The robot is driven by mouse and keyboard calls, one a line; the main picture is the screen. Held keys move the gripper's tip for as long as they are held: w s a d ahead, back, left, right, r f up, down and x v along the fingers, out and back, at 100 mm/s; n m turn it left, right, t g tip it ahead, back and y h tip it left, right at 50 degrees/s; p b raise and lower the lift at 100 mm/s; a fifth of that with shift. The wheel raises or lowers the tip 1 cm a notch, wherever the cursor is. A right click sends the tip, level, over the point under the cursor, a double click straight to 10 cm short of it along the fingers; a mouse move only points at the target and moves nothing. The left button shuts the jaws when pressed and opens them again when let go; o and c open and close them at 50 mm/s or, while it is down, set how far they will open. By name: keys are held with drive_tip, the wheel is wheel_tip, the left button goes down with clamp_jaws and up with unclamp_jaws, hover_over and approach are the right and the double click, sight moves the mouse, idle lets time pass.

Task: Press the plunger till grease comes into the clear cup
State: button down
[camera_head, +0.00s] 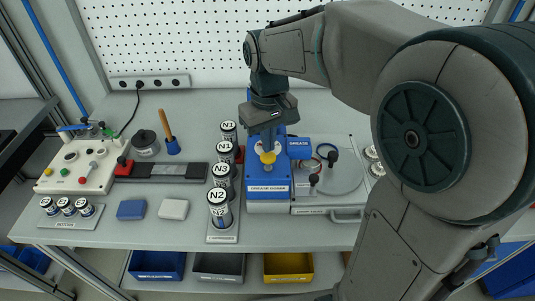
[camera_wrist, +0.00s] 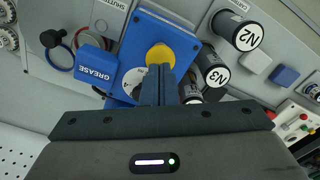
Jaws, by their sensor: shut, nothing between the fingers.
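The yellow plunger knob (camera_head: 268,157) tops the blue grease unit (camera_head: 268,208) at the middle of the bench. The knob also shows in the wrist view (camera_wrist: 161,54), just beyond my fingertips. My gripper (camera_head: 268,143) points down over the knob, its fingers shut and empty; it also shows in the wrist view (camera_wrist: 158,70). The fingertips overlap the knob's edge in the picture; I cannot tell whether they touch it. A blue block marked GREASE (camera_head: 299,147) stands right of the unit. I cannot make out the clear cup or any grease with certainty.
Several labelled canisters (camera_head: 218,204) stand in a row close left of the unit. A panel with buttons (camera_head: 85,160) sits at the far left, with a blue block (camera_head: 131,209) and a white block (camera_head: 173,209) in front. My arm covers the right side.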

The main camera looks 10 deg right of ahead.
sight(268, 155)
drive_tip(key=shift+f, duration=0.15)
drive_tip(key=shift+f+b, duration=1.45)
drive_tip(key=shift+f, duration=0.45)
drive_tip(key=shift+r, duration=0.15)
drive_tip(key=shift+r+p, duration=2.95)
drive_tip(key=shift+r, duration=0.5)
